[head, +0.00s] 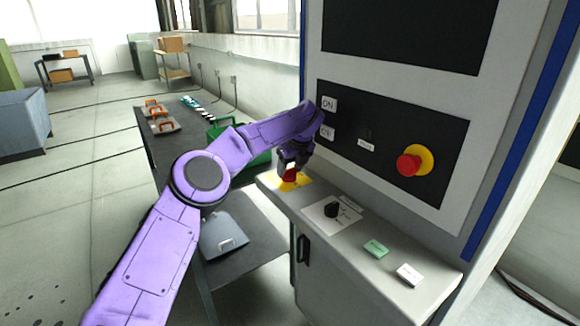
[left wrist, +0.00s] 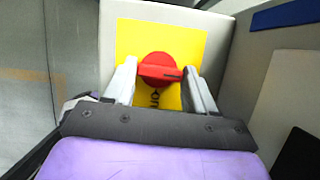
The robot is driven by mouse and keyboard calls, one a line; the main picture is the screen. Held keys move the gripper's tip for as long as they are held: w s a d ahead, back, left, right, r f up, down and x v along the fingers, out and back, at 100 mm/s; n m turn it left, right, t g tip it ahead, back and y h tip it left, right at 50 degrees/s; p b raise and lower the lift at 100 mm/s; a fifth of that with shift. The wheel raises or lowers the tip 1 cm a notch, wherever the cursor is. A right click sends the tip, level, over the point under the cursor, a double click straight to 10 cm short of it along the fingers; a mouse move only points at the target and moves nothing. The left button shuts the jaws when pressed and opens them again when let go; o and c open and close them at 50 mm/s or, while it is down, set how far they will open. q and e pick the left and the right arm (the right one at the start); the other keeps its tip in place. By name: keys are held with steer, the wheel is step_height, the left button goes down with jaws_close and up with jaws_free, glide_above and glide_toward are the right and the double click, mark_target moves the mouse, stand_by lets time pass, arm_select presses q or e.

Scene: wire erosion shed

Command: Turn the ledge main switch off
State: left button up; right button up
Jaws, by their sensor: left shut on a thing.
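The ledge main switch is a red rotary knob (head: 290,175) on a yellow plate (head: 304,181) at the far left end of the machine's ledge. In the left wrist view the red knob (left wrist: 158,70) sits on the yellow plate (left wrist: 185,38), with its grip bar lying nearly crosswise. Part of a word shows below it, mostly hidden. My left gripper (head: 291,168) is over the knob from above, and its two fingers (left wrist: 160,82) are shut on the knob's sides. My right gripper is in neither view.
A black selector knob (head: 332,209) on a white plate, a green label block (head: 375,249) and a white block (head: 409,274) are along the ledge (head: 420,255). A red emergency button (head: 408,164) is on the upright panel. A dark bench (head: 150,150) with orange-handled items stands left.

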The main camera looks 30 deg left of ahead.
arm_select(q)
steer(key=shift+n, duration=0.4)
steer(key=o, duration=1)
steer(key=shift+w+a, duration=0.1)
steer(key=shift+o, duration=0.2)
steer(key=v, duration=1)
steer(key=shift+r, duration=0.25)
steer(key=shift+w+f, duration=0.1)
